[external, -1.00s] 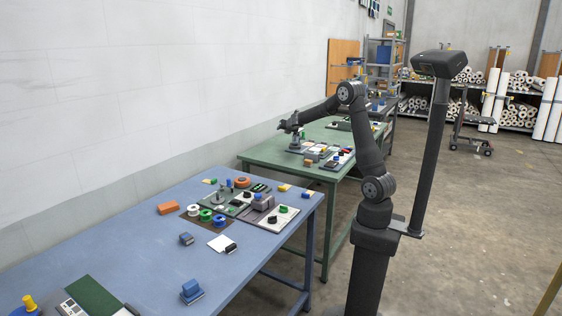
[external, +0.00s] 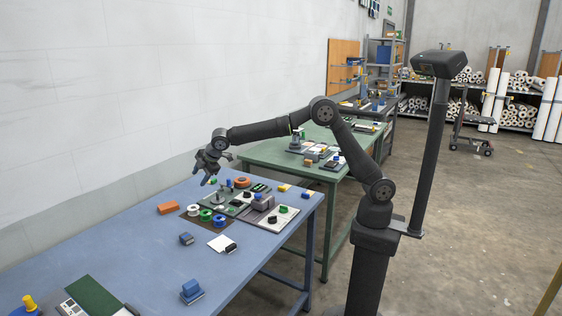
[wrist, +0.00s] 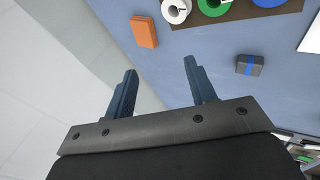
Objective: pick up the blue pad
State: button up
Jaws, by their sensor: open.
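I cannot tell for certain which thing is the blue pad. A small dark grey block with a blue band (external: 187,239) lies on the blue table; it also shows at right in the wrist view (wrist: 250,65). A brighter blue block on a grey base (external: 191,290) sits nearer the table's front, outside the wrist view. My gripper (external: 209,180) is above the back part of the table, behind the banded block. In the wrist view its two fingers (wrist: 160,68) are apart, with nothing between them.
An orange block (external: 168,208) lies near the wall side. A brown mat with white, green (external: 205,215) and blue rings is beside it. A white sheet (external: 221,243) lies right of the banded block. The table's middle left is clear. A green table (external: 265,152) stands behind.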

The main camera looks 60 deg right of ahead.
jog(key=s+a+g+y, duration=0.2)
jog(key=s+a+g, duration=0.1)
jog(key=s+a, duration=1.45)
jog(key=g+y, duration=0.1)
jog(key=g, duration=0.2)
send_near(190, 283)
jog(key=shift+m, duration=0.3)
jog(key=x, duration=0.4)
jog(key=shift+w+f, duration=0.1)
jog(key=shift+f, duration=0.15)
jog(key=shift+x, duration=2.8)
jog(key=shift+a, duration=0.1)
jog(key=c, duration=1.1)
